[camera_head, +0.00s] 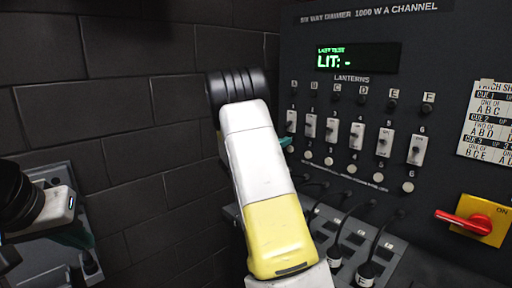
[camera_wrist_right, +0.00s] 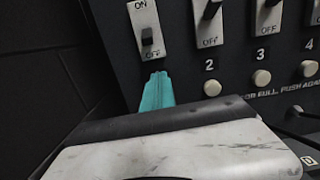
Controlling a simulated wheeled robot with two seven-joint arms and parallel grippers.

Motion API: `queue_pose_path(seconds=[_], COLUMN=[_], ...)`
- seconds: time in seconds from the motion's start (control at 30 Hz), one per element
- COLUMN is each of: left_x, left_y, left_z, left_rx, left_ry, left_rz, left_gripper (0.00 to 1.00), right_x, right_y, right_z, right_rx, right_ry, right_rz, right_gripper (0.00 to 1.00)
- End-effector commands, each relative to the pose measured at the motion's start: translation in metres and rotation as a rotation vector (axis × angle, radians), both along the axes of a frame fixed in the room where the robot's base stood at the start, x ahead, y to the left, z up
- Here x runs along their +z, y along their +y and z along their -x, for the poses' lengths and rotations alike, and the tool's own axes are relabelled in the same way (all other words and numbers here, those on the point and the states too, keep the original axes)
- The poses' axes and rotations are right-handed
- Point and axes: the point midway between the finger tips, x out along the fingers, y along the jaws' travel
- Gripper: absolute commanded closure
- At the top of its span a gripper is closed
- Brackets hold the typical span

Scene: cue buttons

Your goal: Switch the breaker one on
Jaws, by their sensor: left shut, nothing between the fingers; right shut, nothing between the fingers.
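Breaker one (camera_head: 291,120) is the leftmost white switch plate in the row on the dark panel. In the right wrist view, breaker one (camera_wrist_right: 146,30) shows ON above and OFF below, and its dark lever sits low, near OFF. My right gripper (camera_head: 286,142) is mostly hidden behind my arm; its teal tip is just below breaker one. In the right wrist view the right gripper (camera_wrist_right: 157,88) is shut and empty, its tip just under the plate; contact cannot be told. My left gripper (camera_head: 75,236) is shut and empty at lower left, far from the panel.
Several more breakers, such as breaker two (camera_head: 310,125), stand to the right, with round white buttons below. A display (camera_head: 357,58) reads "LIT: -". Plugs with cables (camera_head: 370,268) jut out below. A red rotary handle (camera_head: 465,222) is at right.

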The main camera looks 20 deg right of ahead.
Motion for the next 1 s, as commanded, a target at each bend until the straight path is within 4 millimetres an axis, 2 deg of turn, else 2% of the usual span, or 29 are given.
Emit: queue_pose_path(seconds=[0.03, 0.13, 0.3, 1.0], left_x=[0.000, 0.000, 0.000, 0.000], left_y=[0.000, 0.000, 0.000, 0.000], left_z=[0.000, 0.000, 0.000, 0.000], left_rx=[0.000, 0.000, 0.000, 0.000], left_ry=[0.000, 0.001, 0.000, 0.000], left_rz=[0.000, 0.000, 0.000, 0.000], left_gripper=[1.00, 1.00, 1.00, 1.00], right_x=[0.001, 0.019, 0.033, 0.040], right_y=[-0.011, 0.001, 0.008, 0.011], right_z=[-0.003, 0.000, 0.003, 0.004], right_rx=[-0.004, 0.002, 0.001, 0.000], right_ry=[-0.001, -0.004, -0.001, 0.013], right_rz=[0.001, -0.002, -0.002, -0.040], right_gripper=[1.00, 1.00, 1.00, 1.00])
